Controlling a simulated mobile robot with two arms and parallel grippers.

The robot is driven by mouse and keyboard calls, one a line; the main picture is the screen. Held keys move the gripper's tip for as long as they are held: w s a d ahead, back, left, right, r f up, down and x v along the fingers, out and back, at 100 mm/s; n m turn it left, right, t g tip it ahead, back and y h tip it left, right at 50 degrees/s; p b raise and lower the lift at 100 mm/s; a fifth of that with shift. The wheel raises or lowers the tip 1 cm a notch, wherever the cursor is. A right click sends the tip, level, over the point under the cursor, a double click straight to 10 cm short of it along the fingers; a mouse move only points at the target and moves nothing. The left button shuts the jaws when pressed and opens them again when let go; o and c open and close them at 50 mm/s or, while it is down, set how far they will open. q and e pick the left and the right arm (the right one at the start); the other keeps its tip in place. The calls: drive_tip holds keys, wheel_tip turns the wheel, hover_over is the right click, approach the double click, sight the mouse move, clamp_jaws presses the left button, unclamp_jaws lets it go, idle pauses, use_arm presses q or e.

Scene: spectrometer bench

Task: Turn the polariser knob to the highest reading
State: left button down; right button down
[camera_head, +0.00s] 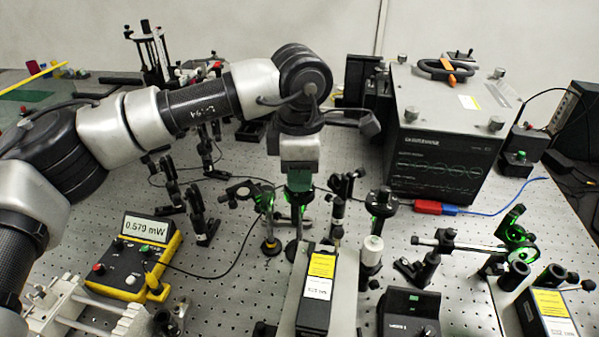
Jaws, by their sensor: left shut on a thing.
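My left arm comes in from the left, and its gripper (299,192) points down over the middle of the optical bench. The gripper is shut on what looks like the polariser knob, which is mostly hidden behind the fingers. Green light shows on and around the fingers. The yellow power meter (128,268) stands at the left front, and its display (146,229) reads 0.579 mW. My right gripper is not in view.
A yellow-labelled box (315,300) is in front. A large dark instrument (440,135) stands at the back right. The perforated bench top (235,290) has some bare room at the front left.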

use_arm(q)
drive_tip(key=shift+r, duration=0.1)
idle(2.4)
drive_tip(key=c, duration=1)
unclamp_jaws()
drive_tip(key=shift+c, duration=0.2)
wheel_tip(320, 180, up, 11)
drive_tip(key=b, duration=0.1)
